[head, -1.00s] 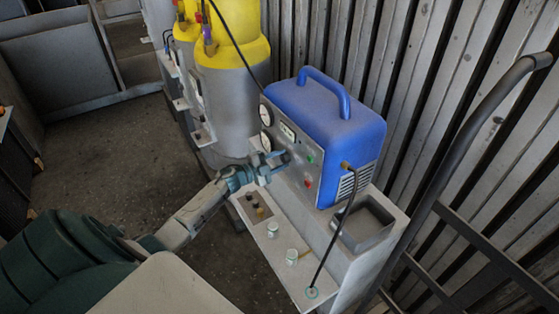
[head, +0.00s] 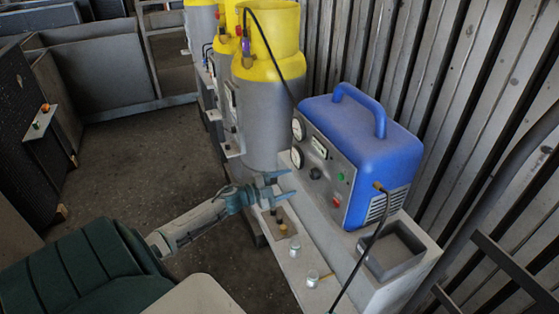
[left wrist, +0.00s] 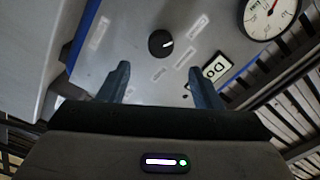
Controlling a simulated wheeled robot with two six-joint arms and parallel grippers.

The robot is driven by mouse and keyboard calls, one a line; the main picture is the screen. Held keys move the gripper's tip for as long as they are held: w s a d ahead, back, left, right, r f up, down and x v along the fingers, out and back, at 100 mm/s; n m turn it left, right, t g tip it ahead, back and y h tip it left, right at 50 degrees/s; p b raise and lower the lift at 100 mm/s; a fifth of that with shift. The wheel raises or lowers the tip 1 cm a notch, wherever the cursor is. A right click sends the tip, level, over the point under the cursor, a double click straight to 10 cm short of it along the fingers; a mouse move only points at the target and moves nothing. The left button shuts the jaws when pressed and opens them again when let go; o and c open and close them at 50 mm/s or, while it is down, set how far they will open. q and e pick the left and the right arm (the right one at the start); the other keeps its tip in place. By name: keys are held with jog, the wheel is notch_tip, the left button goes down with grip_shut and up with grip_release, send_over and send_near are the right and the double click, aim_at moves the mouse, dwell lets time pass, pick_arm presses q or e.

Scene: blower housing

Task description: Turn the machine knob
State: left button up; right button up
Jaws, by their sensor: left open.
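The blue machine (head: 362,150) stands on a pale bench, with its grey front panel facing left. A black knob (head: 315,173) sits on that panel between the gauges and the buttons. In the left wrist view the knob (left wrist: 161,43) shows a white pointer mark and lies beyond the fingertips, roughly between them. My left gripper (head: 290,184) is open and empty, a little to the left of the panel and apart from the knob. Its two fingers also show in the left wrist view (left wrist: 158,78). My right gripper is not in view.
Round gauges (head: 298,130), a green button (head: 341,177) and a red switch (head: 337,201) are on the panel. Grey-and-yellow tanks (head: 262,110) stand behind. Small jars (head: 312,278) and an open tray (head: 392,254) are on the bench (head: 345,268). A black hose runs down in front.

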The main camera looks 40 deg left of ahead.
pick_arm(q)
jog(key=shift+v, duration=1.25)
